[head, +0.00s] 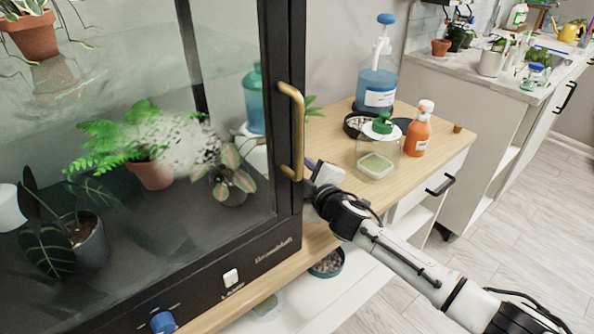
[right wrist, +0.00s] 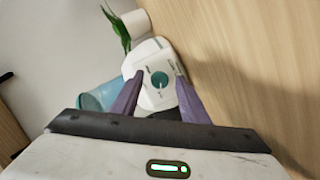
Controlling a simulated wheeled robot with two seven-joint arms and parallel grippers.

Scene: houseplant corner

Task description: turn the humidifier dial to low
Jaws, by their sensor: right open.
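The humidifier shows in the right wrist view as a white base (right wrist: 150,56) with a pale blue tank (right wrist: 97,97) beside it. Its round teal dial (right wrist: 159,79) sits on the white face, with small marks around it too small to read. In the head view its blue tank (head: 254,102) shows through the cabinet glass; the dial is hidden there. My right gripper (right wrist: 159,77) is open, its purple fingers on either side of the dial in the picture; contact cannot be told. In the head view this gripper (head: 312,166) is beside the cabinet's door edge, partly hidden. My left gripper is not in view.
The glass plant cabinet (head: 278,225) with a brass handle (head: 298,130) stands close left of my right arm. A green-capped jar (head: 379,150), an orange bottle (head: 417,130) and a blue pump bottle (head: 377,85) stand on the wooden top (head: 335,135) behind it.

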